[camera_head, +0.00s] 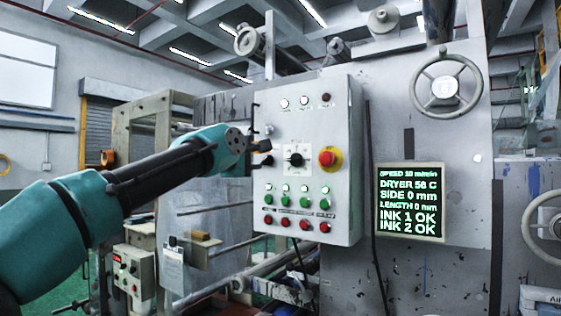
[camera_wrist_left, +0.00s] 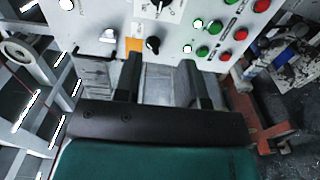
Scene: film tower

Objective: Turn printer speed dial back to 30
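The grey control panel (camera_head: 340,130) carries a large black dial (camera_head: 295,160) on a white plate, which shows partly at the top of the wrist view (camera_wrist_left: 162,5). A smaller black knob (camera_wrist_left: 152,45) is beside an orange label (camera_wrist_left: 133,45); the labels are too small to read. My left gripper (camera_head: 257,146) is at the panel's left edge. In the wrist view its fingers (camera_wrist_left: 160,68) are open and empty, with the smaller knob just beyond the tips, between them. The display (camera_head: 410,203) has a SPEED line whose number is hard to read. My right gripper is not in view.
A red emergency button (camera_head: 328,159) sticks out right of the dial. Green buttons (camera_head: 303,202) and red buttons (camera_head: 305,225) line the lower panel. A handwheel (camera_head: 445,85) is on the machine wall at right. A cable hangs beside the panel.

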